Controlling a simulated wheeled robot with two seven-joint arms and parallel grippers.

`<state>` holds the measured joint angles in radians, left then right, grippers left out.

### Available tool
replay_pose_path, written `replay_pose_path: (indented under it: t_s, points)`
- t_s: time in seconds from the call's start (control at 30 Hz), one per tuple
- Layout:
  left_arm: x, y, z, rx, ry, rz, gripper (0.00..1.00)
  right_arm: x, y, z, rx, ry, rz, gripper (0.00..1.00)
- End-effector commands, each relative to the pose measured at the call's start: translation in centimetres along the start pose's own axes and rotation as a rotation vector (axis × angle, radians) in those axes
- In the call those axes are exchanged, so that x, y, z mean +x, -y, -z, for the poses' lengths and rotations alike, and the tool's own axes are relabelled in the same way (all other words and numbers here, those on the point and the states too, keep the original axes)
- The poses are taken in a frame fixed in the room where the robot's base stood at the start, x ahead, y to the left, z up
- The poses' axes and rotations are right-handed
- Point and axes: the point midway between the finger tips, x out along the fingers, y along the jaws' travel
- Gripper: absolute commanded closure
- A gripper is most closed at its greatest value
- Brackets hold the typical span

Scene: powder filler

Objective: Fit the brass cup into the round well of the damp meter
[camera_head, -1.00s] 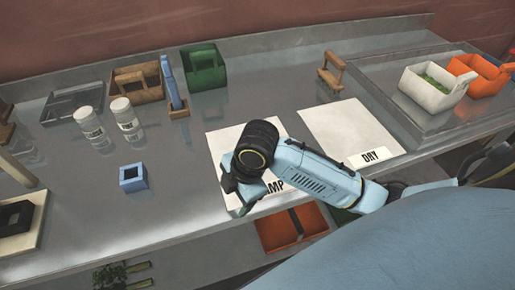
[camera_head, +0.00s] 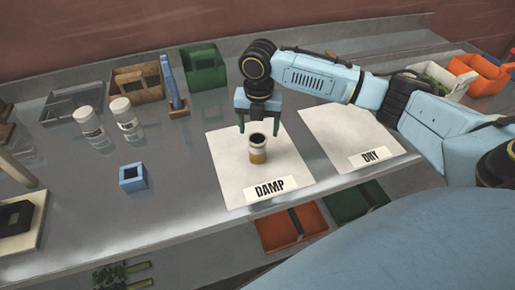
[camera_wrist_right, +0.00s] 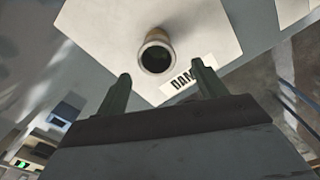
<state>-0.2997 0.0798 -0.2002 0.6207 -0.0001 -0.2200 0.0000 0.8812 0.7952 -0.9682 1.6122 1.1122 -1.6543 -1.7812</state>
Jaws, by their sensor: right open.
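On the sheet labelled DAMP (camera_head: 230,172) stands an upright small round vessel (camera_head: 258,155), cream above and brass-brown below, with a dark round opening on top. I cannot tell whether it is the brass cup, the damp meter or both together. My right gripper (camera_head: 259,127) is open and empty, just above and behind the vessel, its fingers pointing down. In the right wrist view the vessel (camera_wrist_right: 158,55) shows beyond the two spread fingertips (camera_wrist_right: 161,71), apart from them. My left gripper is not in view.
A sheet labelled DRY (camera_head: 335,135) lies to the right. A blue block with a square opening (camera_head: 133,178) and two white jars (camera_head: 125,120) stand left. Wooden (camera_head: 138,83) and green (camera_head: 204,68) holders stand behind. Orange (camera_head: 290,230) and green bins sit below the front edge.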

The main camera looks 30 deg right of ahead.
Motion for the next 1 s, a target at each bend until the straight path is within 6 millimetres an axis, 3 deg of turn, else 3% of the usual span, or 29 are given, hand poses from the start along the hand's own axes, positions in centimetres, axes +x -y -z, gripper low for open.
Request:
replay_pose_path:
  t_s: [0.6, 0.9, 1.0]
  points:
    - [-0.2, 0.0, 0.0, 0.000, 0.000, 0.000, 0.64, 7.1, -0.4, -0.6, 0.001, 0.001, 0.000, 0.30]
    - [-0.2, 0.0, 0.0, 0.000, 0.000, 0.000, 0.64, 7.5, -0.4, -0.7, 0.000, 0.003, -0.001, 0.30]
    - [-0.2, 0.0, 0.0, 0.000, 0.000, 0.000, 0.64, 7.5, -0.4, -0.7, 0.001, 0.003, -0.001, 0.43]
